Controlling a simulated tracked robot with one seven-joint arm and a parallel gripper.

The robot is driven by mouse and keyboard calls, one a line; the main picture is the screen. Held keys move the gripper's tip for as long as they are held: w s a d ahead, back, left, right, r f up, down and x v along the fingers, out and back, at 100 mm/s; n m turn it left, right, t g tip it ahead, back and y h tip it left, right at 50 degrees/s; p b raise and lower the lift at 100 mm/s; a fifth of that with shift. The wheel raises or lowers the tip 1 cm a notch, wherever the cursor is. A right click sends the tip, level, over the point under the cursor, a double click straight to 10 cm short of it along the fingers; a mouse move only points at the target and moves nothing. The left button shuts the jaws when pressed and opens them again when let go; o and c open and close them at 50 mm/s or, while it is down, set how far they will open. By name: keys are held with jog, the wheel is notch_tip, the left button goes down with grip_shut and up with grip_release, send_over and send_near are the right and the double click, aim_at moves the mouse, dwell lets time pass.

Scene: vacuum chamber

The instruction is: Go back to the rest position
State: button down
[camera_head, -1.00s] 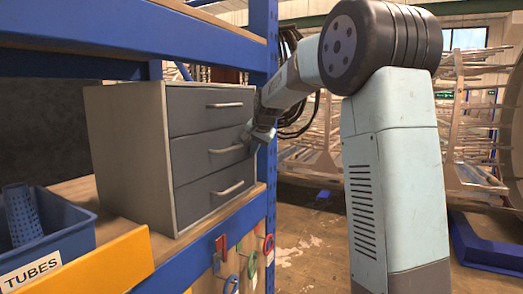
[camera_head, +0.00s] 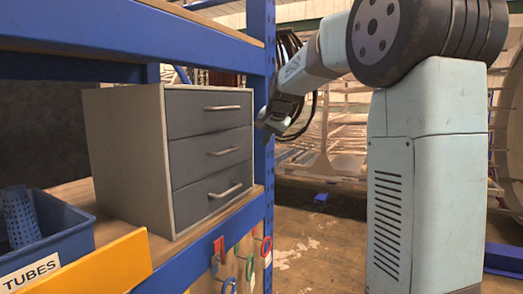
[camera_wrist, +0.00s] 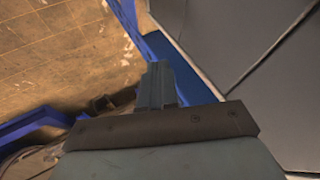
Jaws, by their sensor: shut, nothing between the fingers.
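My gripper (camera_head: 264,120) is in front of the blue shelf upright, just right of the drawer cabinet. It is shut and holds nothing. It stands a little apart from the cabinet's drawer fronts. In the wrist view the shut fingers (camera_wrist: 160,84) point up the picture, with the floor to the left and the grey drawer fronts to the right. The cabinet (camera_head: 130,160) is grey with three drawers, and all of them look closed.
A blue shelf (camera_head: 90,30) frames the cabinet. A blue bin (camera_head: 65,240) labelled TUBES stands at the left behind a yellow edge (camera_head: 95,268). Coloured tools (camera_head: 250,262) hang below the shelf. Open floor (camera_head: 300,255) lies right of the shelf.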

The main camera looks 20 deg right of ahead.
jog(key=s+f+n+g, duration=0.15)
jog(key=s+n, duration=0.25)
jog(key=s, duration=2)
jog(key=s+f+n, duration=0.1)
jog(key=s+f, duration=0.4)
jog(key=s, duration=0.3)
jog(key=s+f+n+h, duration=0.1)
jog(key=s+f+n, duration=0.1)
jog(key=s+f, duration=0.3)
jog(key=s, duration=0.3)
jog(key=shift+a+f, duration=0.2)
jog(key=shift+a, duration=0.1)
